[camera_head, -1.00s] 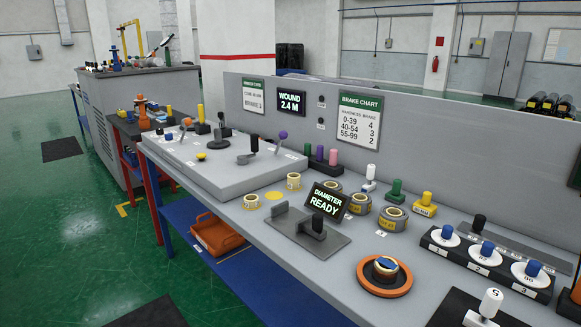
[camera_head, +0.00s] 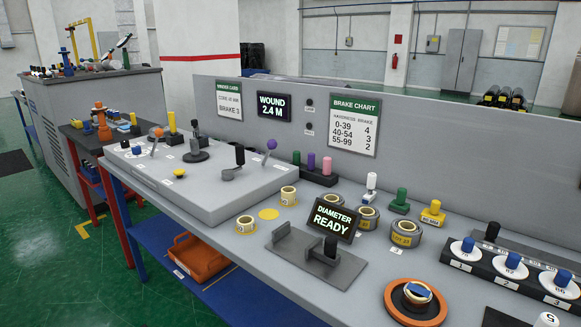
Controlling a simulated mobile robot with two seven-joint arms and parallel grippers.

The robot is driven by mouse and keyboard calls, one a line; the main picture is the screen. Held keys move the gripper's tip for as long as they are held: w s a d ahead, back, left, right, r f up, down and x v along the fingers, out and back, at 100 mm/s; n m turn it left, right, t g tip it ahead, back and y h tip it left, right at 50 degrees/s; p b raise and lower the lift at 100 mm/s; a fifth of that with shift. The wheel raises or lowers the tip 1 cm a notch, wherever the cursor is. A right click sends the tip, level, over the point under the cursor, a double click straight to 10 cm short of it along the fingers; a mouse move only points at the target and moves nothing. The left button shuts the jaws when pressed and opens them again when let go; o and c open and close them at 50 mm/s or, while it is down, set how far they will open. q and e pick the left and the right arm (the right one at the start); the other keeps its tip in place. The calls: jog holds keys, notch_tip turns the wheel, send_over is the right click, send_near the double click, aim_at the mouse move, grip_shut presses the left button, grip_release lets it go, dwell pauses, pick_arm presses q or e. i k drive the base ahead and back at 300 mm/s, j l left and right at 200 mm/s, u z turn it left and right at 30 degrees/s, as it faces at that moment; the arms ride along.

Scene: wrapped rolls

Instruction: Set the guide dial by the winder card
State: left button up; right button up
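The winder card (camera_head: 229,99) is a white card with a green header on the grey back panel. Its lower line seems to read BRAKE 3; the line above, starting CORE, is too small to read surely. A small dial with a blue knob (camera_head: 137,150) sits at the left end of the raised grey console (camera_head: 215,205). White dials with blue knobs (camera_head: 468,245) stand in a black block marked 1, 2, 3 at the right. No legible label tells which is the guide dial. Neither gripper is in view.
The brake chart (camera_head: 354,125) lists 0-39 4, 40-54 3, 55-99 2. Screens read WOUND 2.4 M (camera_head: 273,106) and DIAMETER READY (camera_head: 333,219). Levers (camera_head: 239,157), wrapped rolls (camera_head: 406,232) and an orange ring stand (camera_head: 416,302) occupy the bench. Green floor (camera_head: 60,240) is clear at left.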

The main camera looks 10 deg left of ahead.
aim_at(137, 150)
jog(key=i+j, duration=0.15)
jog(key=j, duration=0.25)
jog(key=i+j+z, duration=0.15)
jog(key=j, duration=0.2)
jog(key=i+j, duration=0.1)
jog(key=j, duration=0.3)
jog(key=i+j+z, duration=0.15)
jog(key=j, duration=0.25)
jog(key=i+j, duration=0.1)
jog(key=j, duration=0.35)
jog(key=i+j, duration=0.1)
jog(key=j, duration=0.4)
jog(key=i+j, duration=0.15)
jog(key=j, duration=0.3)
jog(key=i+j, duration=0.1)
jog(key=j, duration=0.4)
jog(key=i+j, duration=0.1)
jog(key=j, duration=0.35)
